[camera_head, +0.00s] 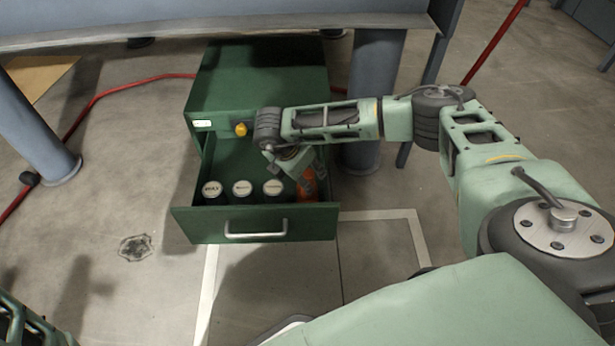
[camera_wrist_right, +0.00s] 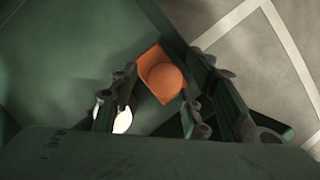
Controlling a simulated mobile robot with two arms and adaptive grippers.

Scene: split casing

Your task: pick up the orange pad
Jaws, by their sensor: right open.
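The orange pad (camera_head: 308,184) stands at the right end inside the open drawer in the head view, partly hidden by my right gripper. In the right wrist view the orange pad (camera_wrist_right: 161,76) shows a flat orange part with a rounded top, between and just beyond the fingers. My right gripper (camera_head: 302,172) reaches down into the drawer over the pad. In the wrist view the right gripper (camera_wrist_right: 158,108) is open, with a finger on either side of the pad. I cannot tell whether the fingers touch it. My left gripper is not in view.
The green drawer (camera_head: 190,222) is pulled out of a green cabinet (camera_head: 262,75). Several white-lidded cans, one of them here (camera_head: 242,188), stand left of the pad. The drawer's right wall is close to the gripper. A table edge (camera_head: 200,32) hangs above the cabinet.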

